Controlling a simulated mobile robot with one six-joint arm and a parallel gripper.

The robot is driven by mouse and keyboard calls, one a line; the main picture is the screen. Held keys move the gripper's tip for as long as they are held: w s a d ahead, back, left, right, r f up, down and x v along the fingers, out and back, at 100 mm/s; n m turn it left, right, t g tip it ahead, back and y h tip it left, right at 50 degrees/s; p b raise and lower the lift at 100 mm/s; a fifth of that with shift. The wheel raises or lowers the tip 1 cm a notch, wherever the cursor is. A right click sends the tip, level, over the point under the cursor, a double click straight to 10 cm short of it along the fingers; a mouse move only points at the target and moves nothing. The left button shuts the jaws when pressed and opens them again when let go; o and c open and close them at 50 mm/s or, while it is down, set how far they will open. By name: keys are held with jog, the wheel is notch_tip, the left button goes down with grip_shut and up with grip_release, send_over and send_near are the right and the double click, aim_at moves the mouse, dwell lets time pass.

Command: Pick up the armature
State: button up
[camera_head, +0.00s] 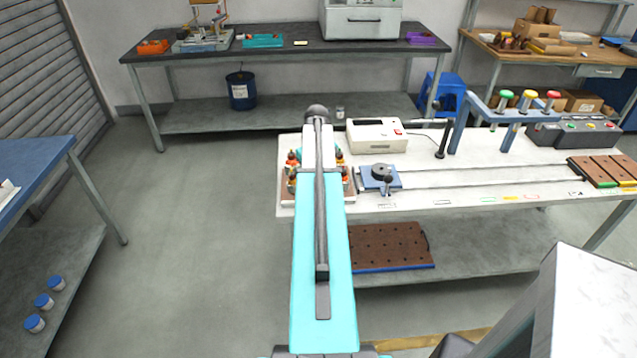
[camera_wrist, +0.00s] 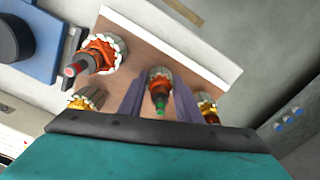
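Several armatures with orange windings and pale metal cores stand in a brown tray (camera_wrist: 135,60) with a white rim. In the wrist view, the armature with a green shaft tip (camera_wrist: 161,88) is between the two purple-grey fingers of my gripper (camera_wrist: 159,84). The fingers are apart, with narrow gaps seeming to show beside the armature. The armature with a red shaft tip (camera_wrist: 103,52) stands at upper left. Two more, at left (camera_wrist: 88,98) and right (camera_wrist: 208,110), are partly hidden by my gripper. In the head view, my arm hides the gripper and much of the tray (camera_head: 290,197).
The tray sits at the left end of a white workbench (camera_head: 430,203). A blue fixture with a dark round top (camera_head: 381,177) stands close right of it. A white box device (camera_head: 377,135) is behind. A blue frame with coloured knobs (camera_head: 500,100) stands farther right.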

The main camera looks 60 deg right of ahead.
jog(key=c, duration=0.3)
jog(key=shift+r, duration=0.1)
jog(key=shift+r+b, duration=1.2)
jog(key=shift+r, duration=3.75)
